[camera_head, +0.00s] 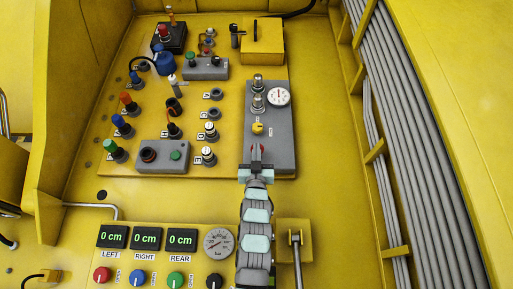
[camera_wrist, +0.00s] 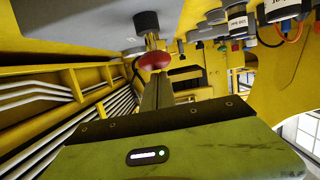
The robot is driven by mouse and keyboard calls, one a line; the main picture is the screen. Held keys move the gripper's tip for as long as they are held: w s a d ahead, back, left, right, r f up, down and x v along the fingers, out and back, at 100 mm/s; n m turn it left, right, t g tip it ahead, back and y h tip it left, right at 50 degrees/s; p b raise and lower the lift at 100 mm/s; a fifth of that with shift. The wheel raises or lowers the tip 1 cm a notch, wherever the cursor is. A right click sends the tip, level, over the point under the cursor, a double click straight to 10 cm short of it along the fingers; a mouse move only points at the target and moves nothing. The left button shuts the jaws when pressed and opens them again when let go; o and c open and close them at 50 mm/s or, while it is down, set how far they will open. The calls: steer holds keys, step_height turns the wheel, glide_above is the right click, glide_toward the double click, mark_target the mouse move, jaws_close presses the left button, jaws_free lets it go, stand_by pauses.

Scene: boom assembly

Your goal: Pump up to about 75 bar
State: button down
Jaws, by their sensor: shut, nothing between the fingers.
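My gripper (camera_head: 257,151) is shut and empty, over the lower part of the grey panel (camera_head: 284,160) in the head view. In the wrist view, my gripper (camera_wrist: 152,82) has its fingertips close to a red disc-shaped knob (camera_wrist: 155,61) on a brass stem below a black cylinder; I cannot tell whether they touch. A white-faced gauge (camera_head: 278,96) with red marks sits on the grey panel. A grey gauge (camera_head: 218,243) marked "bar" sits on the lower panel. Both needles are too small to read exactly. A lever (camera_head: 296,250) stands at a yellow block right of my arm.
Left of the grey panel are several coloured knobs and a grey box (camera_head: 162,156). Displays reading 0 cm (camera_head: 145,239) line the lower panel. Grey pipes (camera_head: 410,130) run along the right wall. A yellow box (camera_head: 263,40) stands at the back.

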step_height(320, 180, down, 3)
steer(key=b, duration=0.2)
steer(key=shift+f+b, duration=0.1)
steer(key=shift+b, duration=0.2)
steer(key=s+r+b, duration=0.1)
steer(key=s+r, duration=0.6)
steer(key=s, duration=0.2)
steer(key=shift+s, duration=0.25)
steer(key=shift+r, duration=0.15)
stand_by(1.3)
steer(key=shift+s+d+r+b, duration=0.1)
steer(key=shift+d+r+b, duration=0.1)
steer(key=shift+r+b, duration=0.75)
